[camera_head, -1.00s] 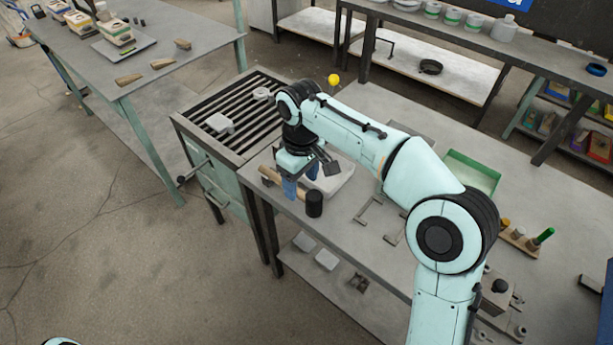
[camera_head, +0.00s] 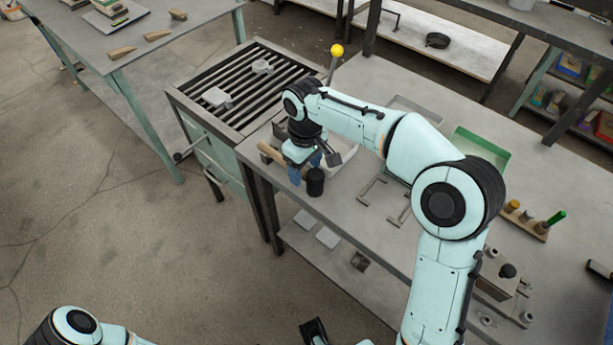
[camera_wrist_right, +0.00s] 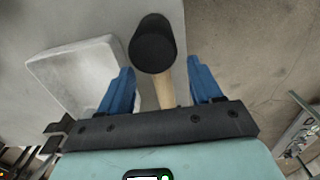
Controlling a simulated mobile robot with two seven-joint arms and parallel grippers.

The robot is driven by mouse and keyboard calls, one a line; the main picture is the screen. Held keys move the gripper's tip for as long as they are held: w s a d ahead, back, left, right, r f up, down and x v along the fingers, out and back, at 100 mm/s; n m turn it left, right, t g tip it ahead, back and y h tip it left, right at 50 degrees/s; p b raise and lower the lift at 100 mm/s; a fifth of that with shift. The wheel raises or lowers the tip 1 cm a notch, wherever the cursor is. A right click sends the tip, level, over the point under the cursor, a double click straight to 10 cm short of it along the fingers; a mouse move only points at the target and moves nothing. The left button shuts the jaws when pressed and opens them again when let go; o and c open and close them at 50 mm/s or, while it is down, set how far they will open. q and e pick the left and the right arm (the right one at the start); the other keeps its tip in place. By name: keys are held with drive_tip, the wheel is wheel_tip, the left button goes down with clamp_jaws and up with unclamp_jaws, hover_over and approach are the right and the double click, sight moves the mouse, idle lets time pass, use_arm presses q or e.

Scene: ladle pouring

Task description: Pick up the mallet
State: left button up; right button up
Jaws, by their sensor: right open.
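The mallet has a black head (camera_head: 315,182) and a pale wooden handle (camera_head: 268,152). It lies near the left front edge of the grey workbench (camera_head: 365,240). My right gripper (camera_head: 304,173) is low over the mallet, with its blue fingers open. In the right wrist view, the fingers stand on either side of the handle (camera_wrist_right: 165,90), apart from it, with the black head (camera_wrist_right: 153,43) just beyond the fingertips. The gripper hides part of the handle in the head view. A dark part at the bottom edge seems to belong to my left gripper; its fingers are hidden.
A pale tray (camera_wrist_right: 78,75) lies close beside the mallet. A slatted grill stand (camera_head: 210,130) adjoins the bench on the left. Metal brackets (camera_head: 372,192), a green-edged tray (camera_head: 480,155) and a peg block (camera_head: 530,225) are further right.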

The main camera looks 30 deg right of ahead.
wheel_tip(320, 180, down, 4)
drive_tip(key=shift+s+d+f+b, duration=0.1)
drive_tip(key=shift+f+b, duration=0.05)
drive_tip(key=shift+b, duration=0.15)
clamp_jaws()
use_arm(q)
drive_tip(key=shift+f, duration=0.35)
use_arm(e)
drive_tip(key=shift+r, duration=0.25)
